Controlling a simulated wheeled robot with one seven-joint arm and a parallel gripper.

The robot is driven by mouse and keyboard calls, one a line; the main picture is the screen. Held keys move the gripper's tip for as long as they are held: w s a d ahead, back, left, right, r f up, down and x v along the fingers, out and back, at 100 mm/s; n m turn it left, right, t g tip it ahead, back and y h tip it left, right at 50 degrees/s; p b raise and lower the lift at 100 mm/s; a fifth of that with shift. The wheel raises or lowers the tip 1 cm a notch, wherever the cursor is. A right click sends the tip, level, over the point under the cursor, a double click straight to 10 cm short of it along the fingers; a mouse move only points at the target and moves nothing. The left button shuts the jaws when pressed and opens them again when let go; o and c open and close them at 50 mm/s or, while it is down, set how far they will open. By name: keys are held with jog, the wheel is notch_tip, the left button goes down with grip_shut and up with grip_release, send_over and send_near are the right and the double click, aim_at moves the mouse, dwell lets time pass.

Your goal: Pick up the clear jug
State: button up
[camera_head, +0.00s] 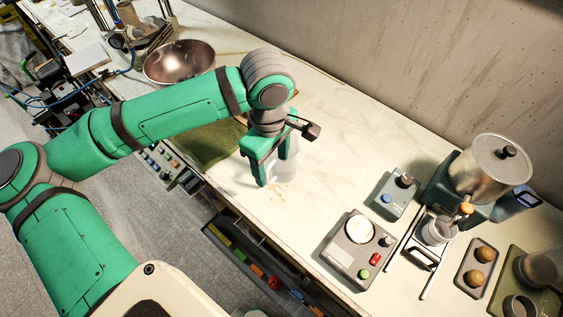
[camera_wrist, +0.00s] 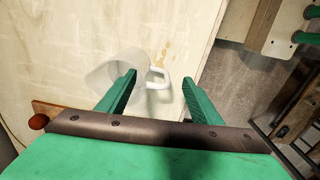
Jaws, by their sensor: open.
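The clear jug (camera_head: 284,171) stands on the pale worktop, partly hidden behind my gripper in the head view. In the wrist view its see-through body (camera_wrist: 112,68) lies at and beyond the left fingertip, and its whitish handle (camera_wrist: 157,78) shows between the two fingers. My gripper (camera_head: 274,166) points down at the jug, its green fingers apart. In the wrist view the gripper (camera_wrist: 159,79) is open with the handle in the gap. I cannot tell whether either finger touches the jug.
A metal bowl (camera_head: 180,62) and a green mat (camera_head: 214,143) are to the left. A dial scale (camera_head: 358,243), a switch box (camera_head: 395,194) and a steel pot (camera_head: 490,165) stand to the right. The worktop just right of the jug is clear. An open drawer (camera_head: 256,262) is below the front edge.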

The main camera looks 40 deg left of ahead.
aim_at(271, 180)
jog(key=shift+w+a+f, duration=0.15)
jog(key=shift+a+f, duration=0.05)
jog(key=shift+f, duration=1.6)
jog(key=shift+w+a+f, duration=0.1)
jog(key=shift+a+f, duration=0.05)
jog(key=shift+f, duration=1.65)
grip_shut()
jog(key=shift+r, duration=0.1)
jog(key=shift+r, duration=1.35)
jog(key=shift+s+r, duration=0.15)
jog(key=shift+r, duration=0.2)
jog(key=s+a+r, duration=0.2)
jog(key=s+r, duration=0.7)
jog(key=s, duration=0.4)
jog(key=shift+s+r, duration=0.2)
jog(key=shift+s, duration=0.1)
jog(key=shift+w, duration=0.1)
